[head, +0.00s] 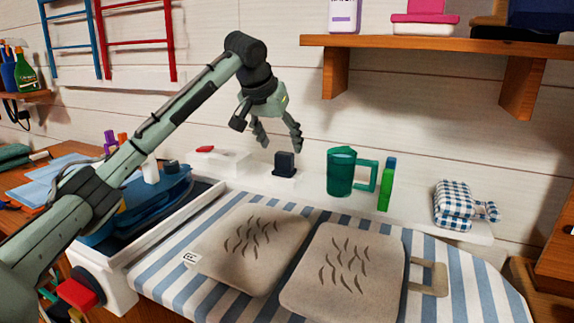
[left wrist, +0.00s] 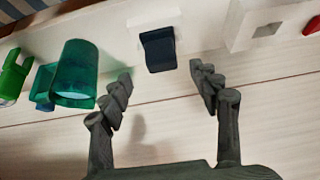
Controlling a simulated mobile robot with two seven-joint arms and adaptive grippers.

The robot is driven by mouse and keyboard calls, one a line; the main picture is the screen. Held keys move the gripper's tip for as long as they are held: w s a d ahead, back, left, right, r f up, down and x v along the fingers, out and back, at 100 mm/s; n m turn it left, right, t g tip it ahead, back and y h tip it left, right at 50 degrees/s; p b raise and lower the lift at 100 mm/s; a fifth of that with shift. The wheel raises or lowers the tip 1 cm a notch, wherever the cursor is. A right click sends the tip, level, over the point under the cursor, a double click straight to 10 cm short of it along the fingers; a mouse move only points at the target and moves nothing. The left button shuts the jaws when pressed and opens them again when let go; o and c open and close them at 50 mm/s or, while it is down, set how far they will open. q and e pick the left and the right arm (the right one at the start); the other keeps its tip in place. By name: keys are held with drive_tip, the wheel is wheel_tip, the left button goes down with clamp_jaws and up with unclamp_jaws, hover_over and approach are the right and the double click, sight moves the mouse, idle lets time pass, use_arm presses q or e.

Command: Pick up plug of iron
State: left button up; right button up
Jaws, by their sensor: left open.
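The plug (head: 285,165) is a small dark block standing upright on a white socket base (head: 283,180) on the white ledge behind the ironing board. My left gripper (head: 280,142) is open and empty, just above the plug in the head view, with its fingers pointing down. In the left wrist view the plug (left wrist: 159,50) shows ahead of the gap between the open fingertips (left wrist: 161,74), apart from both. A blue iron (head: 150,200) is partly hidden behind my left arm. My right gripper is not in view.
A checked cloth bundle (head: 453,205) lies farther right. A wooden shelf (head: 420,43) juts out above.

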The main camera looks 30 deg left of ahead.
sight(284, 153)
use_arm(q)
drive_tip(key=shift+w+f, duration=0.3)
drive_tip(key=shift+f, duration=0.15)
drive_tip(key=x, duration=0.3)
drive_tip(key=shift+w+a+f, duration=0.2)
drive_tip(key=shift+w+f, duration=0.05)
drive_tip(key=shift+f, duration=0.05)
drive_tip(key=shift+w+f, duration=0.2)
drive_tip(key=shift+f, duration=0.05)
drive_tip(key=c, duration=1.3)
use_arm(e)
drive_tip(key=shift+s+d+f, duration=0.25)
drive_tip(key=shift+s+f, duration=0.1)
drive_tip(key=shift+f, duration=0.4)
use_arm(q)
drive_tip(key=shift+o, duration=0.2)
